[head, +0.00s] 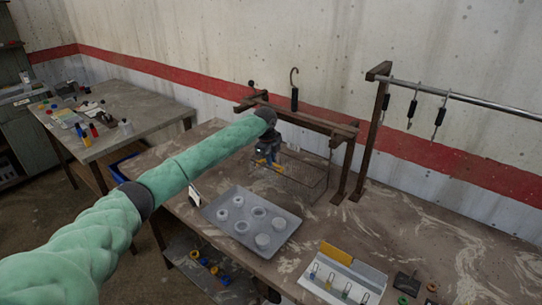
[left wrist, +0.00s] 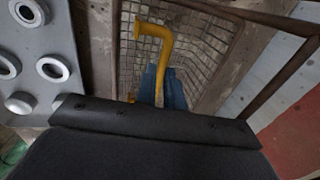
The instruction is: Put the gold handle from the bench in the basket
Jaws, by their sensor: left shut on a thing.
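The gold handle (left wrist: 168,45) is a bent yellow bar between the blue fingers of my left gripper (left wrist: 163,85) in the left wrist view. My left gripper is shut on it, and the bar's bent end sticks out past the fingers. In the head view my left gripper (head: 267,160) is over the left part of the wire basket (head: 310,182), with a little yellow showing at its fingers. The basket's mesh (left wrist: 203,52) lies behind the handle in the left wrist view. A small yellow bit shows left of the fingers; I cannot tell what it belongs to. My right gripper is not in view.
A grey tray (head: 284,226) with several white rings lies on the bench in front of the basket. A wooden frame (head: 310,121) with a hook stands behind the basket. A rail (head: 460,97) with hanging hooks is at right. A parts box (head: 341,270) sits at the front.

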